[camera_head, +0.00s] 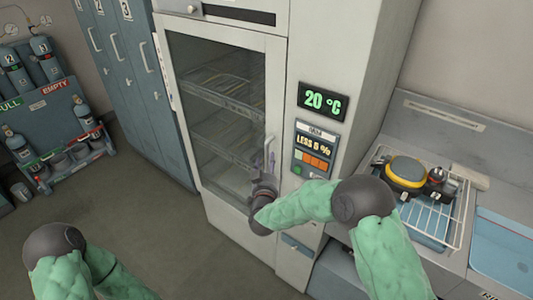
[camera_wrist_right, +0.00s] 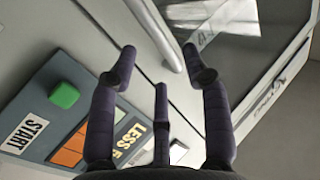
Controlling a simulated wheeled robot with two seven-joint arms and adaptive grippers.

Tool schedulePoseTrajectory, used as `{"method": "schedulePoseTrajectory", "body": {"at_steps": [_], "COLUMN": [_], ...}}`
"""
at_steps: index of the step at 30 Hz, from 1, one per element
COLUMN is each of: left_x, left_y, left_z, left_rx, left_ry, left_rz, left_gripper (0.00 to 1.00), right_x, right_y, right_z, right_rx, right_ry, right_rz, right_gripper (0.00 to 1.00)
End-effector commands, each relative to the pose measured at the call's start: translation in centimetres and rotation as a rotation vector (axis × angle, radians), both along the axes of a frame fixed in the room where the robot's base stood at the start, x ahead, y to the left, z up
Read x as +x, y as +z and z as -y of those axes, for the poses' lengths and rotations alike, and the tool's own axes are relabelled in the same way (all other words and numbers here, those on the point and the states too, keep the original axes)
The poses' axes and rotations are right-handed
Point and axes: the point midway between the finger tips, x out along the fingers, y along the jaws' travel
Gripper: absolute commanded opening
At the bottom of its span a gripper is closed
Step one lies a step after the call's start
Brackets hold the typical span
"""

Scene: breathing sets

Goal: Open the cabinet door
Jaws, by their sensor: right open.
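The cabinet door (camera_head: 218,110) is a glass-paned door in a pale frame, and it looks closed. Shelves show behind its glass. A slim vertical handle (camera_head: 269,148) runs along the door's right side. In the right wrist view the handle (camera_wrist_right: 160,38) is a pale bar slanting down to the right. My right gripper (camera_head: 264,168) is at the lower end of the handle. Its dark fingers (camera_wrist_right: 159,62) are spread open, and the bar appears between and beyond the tips. I cannot tell whether they touch it. My left gripper is out of view; only that arm shows at lower left.
A control panel (camera_head: 313,150) and a temperature display (camera_head: 322,101) are right of the door. A counter with a wire rack (camera_head: 437,218) stands at right. Blue lockers (camera_head: 128,70) and a gas bottle rack (camera_head: 65,113) are at left. The floor (camera_head: 150,215) before the lockers is clear.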

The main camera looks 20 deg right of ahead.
Motion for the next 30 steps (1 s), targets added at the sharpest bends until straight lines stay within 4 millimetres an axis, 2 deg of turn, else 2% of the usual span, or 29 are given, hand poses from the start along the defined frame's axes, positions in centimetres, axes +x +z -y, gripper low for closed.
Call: {"method": "schedulePoseTrajectory", "body": {"at_steps": [3, 9, 15, 23, 25, 28, 29, 30], "left_x": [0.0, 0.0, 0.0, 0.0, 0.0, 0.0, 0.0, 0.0], "left_y": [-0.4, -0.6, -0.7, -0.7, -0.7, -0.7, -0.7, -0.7], "left_z": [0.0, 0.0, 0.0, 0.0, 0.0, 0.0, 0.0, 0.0], "left_rx": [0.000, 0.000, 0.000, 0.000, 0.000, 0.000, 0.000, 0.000], "left_ry": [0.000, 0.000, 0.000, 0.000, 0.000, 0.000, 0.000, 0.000], "left_rz": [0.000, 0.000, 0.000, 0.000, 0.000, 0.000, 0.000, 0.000], "left_gripper": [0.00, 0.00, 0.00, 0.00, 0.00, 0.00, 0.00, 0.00], "right_x": [2.1, 4.7, 5.8, 5.8, 5.8, 5.8, 5.8, 5.8], "right_y": [-0.1, -0.1, 0.0, 0.0, 0.0, 0.0, 0.0, 0.0], "right_z": [0.7, 1.6, 1.9, 1.9, 1.9, 1.9, 1.9, 1.9], "right_rx": [0.001, 0.000, 0.000, 0.000, 0.000, 0.000, 0.000, 0.000], "right_ry": [-0.002, -0.001, 0.001, 0.001, 0.001, 0.001, 0.001, 0.001], "right_rz": [0.001, 0.000, 0.000, -0.001, -0.001, -0.001, -0.001, -0.001], "right_gripper": [0.48, 0.48, 0.48, 0.48, 0.34, 0.06, 0.00, 0.00]}}
